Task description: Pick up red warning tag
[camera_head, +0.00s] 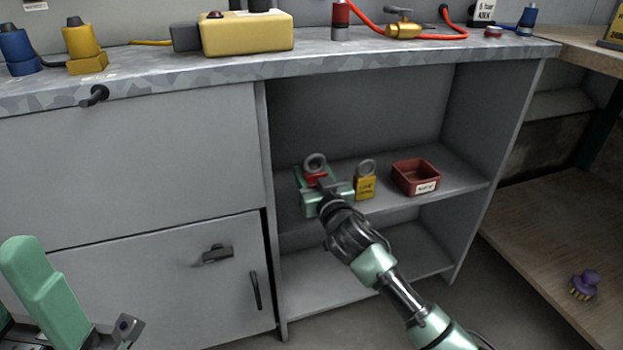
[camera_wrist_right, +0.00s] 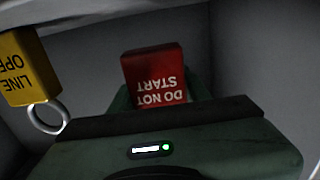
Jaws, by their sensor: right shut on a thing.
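The red warning tag (camera_wrist_right: 154,75) reads "DO NOT START", upside down in the right wrist view. In the head view its red body (camera_head: 316,178) and grey ring (camera_head: 315,162) show at my right gripper (camera_head: 325,190), on the left side of the middle shelf. My right gripper is shut on the tag; its body hides part of the tag and the contact. Part of my left arm (camera_head: 50,295) shows at the lower left of the head view, but its fingertips cannot be made out.
A yellow tag (camera_head: 365,187) with a ring stands just right of my right gripper; it also shows in the right wrist view (camera_wrist_right: 25,70). A red bin (camera_head: 416,177) sits farther right on the shelf (camera_head: 459,180). The cabinet's left divider (camera_head: 266,150) and countertop (camera_head: 330,58) bound the opening.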

